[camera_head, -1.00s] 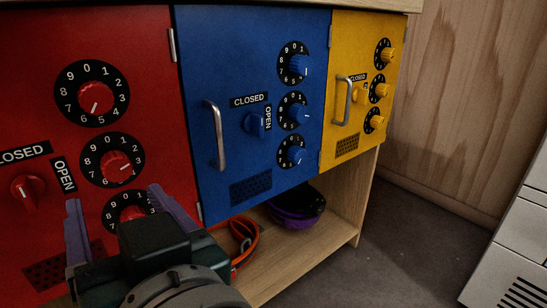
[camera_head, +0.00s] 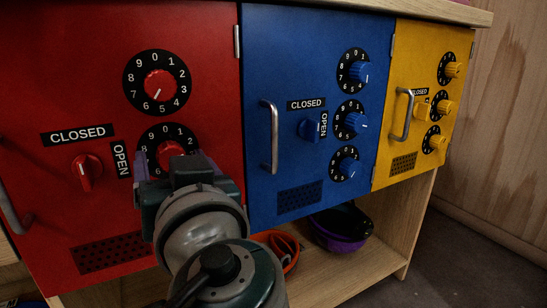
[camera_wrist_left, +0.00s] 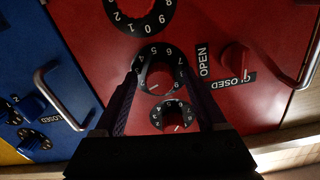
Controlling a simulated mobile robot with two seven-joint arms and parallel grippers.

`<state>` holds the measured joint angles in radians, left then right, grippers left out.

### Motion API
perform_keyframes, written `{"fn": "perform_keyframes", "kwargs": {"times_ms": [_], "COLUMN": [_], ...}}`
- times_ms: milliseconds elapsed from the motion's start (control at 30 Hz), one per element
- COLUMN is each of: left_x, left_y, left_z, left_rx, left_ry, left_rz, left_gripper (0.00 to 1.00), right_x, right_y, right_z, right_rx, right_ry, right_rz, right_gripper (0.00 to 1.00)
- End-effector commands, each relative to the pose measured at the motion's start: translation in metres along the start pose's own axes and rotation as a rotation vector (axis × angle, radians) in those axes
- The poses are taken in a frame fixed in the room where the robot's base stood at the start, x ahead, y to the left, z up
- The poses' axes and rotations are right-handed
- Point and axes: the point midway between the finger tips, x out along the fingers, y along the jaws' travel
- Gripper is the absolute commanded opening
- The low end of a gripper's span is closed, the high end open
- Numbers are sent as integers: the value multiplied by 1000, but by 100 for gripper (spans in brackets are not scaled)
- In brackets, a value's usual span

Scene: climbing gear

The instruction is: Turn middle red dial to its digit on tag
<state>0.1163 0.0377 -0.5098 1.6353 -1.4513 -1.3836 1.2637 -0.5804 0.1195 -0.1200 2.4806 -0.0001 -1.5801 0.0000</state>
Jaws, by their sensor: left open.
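The red door carries a column of red dials with black number rings. The middle red dial (camera_head: 170,152) is partly hidden by my left gripper (camera_head: 174,162) in the head view. In the left wrist view, which is upside down, the middle dial (camera_wrist_left: 158,77) lies between the open fingers of the left gripper (camera_wrist_left: 157,72). I cannot tell whether they touch the knob. The top red dial (camera_head: 160,84) has its white mark pointing down and left. The bottom red dial is hidden behind the gripper in the head view. No tag is in view. My right gripper is not in view.
A red latch knob (camera_head: 86,172) sits between CLOSED and OPEN labels. A blue door (camera_head: 285,100) and a yellow door (camera_head: 428,75) with their own dials and handles stand to the right. An orange-red item (camera_head: 281,250) and a purple bowl-like item (camera_head: 340,230) lie on the shelf below.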

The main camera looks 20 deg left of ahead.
Motion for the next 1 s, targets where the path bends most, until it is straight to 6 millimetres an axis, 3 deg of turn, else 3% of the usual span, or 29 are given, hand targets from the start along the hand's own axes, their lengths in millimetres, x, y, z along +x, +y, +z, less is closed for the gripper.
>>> {"fn": "perform_keyframes", "kwargs": {"times_ms": [167, 800, 1000], "left_x": [0, 0, 0], "left_y": [0, 0, 0], "left_z": [0, 0, 0], "left_rx": [1, 0, 1], "left_ry": [0, 0, 0], "left_rz": [0, 0, 0], "left_gripper": [72, 0, 0], "right_x": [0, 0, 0], "right_y": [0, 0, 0], "right_z": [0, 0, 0], "right_rx": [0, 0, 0], "right_ry": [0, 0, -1], "right_rz": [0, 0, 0], "right_gripper": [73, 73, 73]}}
